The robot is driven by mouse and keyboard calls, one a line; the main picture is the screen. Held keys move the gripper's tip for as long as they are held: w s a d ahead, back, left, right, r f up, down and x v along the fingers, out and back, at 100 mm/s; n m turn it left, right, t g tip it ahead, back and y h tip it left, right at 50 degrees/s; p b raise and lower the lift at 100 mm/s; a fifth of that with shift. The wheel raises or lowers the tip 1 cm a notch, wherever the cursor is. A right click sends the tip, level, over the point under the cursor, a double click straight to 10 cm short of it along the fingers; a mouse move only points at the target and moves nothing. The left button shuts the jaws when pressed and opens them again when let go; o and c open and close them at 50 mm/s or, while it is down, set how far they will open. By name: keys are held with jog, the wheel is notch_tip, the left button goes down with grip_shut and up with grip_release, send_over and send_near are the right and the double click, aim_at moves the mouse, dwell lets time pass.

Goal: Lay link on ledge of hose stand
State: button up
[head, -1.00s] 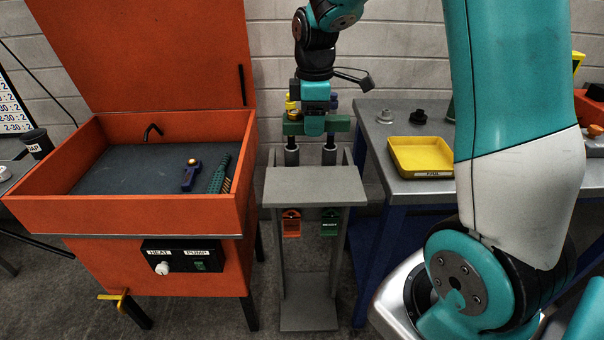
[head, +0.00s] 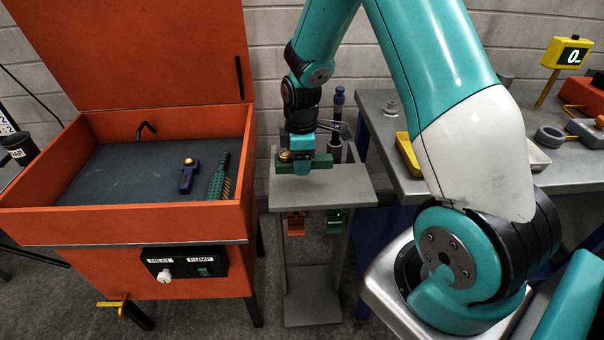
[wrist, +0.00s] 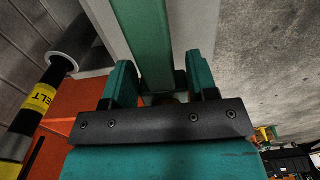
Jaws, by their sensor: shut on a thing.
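The link appears as a green bar (head: 321,162), held crosswise in my gripper (head: 302,168). In the wrist view the green bar (wrist: 143,40) runs away between the two teal jaws of my gripper (wrist: 160,82), which are shut on it. The hose stand is grey, with a flat ledge (head: 330,190) on top. The bar is over the back part of this ledge. I cannot tell whether it touches it. A small brass-coloured piece (head: 285,156) shows beside my gripper. Part of the bar is hidden behind the fingers.
An orange tub (head: 120,225) stands left of the stand, holding a blue part (head: 188,178) and a green brush-like part (head: 218,178). A dark upright piece (head: 338,110) rises behind the ledge. A grey bench (head: 460,170) stands right. The ledge's front is clear.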

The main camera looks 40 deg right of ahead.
aim_at(302, 184)
jog(key=shift+f, duration=2.75)
jog(key=shift+f, duration=0.15)
jog(key=o, duration=1.3)
notch_tip(302, 184, up, 12)
jog(key=shift+f+b, duration=0.1)
jog(key=shift+b, duration=0.5)
jog(key=s+a+r+m+y, duration=0.1)
jog(key=s+a+r, duration=0.5)
jog(key=a, duration=0.2)
jog(key=s+a+r+m+y, duration=0.1)
jog(key=s+a+r+y, duration=0.1)
jog(key=s+a+r, duration=0.45)
jog(key=s+a, duration=0.2)
jog(key=s, duration=0.1)
jog(key=s+a+r+m, duration=0.1)
jog(key=s+a, duration=0.1)
jog(key=s, duration=0.1)
jog(key=s+a+m+y, duration=0.1)
jog(key=s+a, duration=0.2)
jog(key=s, duration=0.1)
jog(key=shift+s+a+r, duration=0.1)
jog(key=shift+r, duration=0.15)
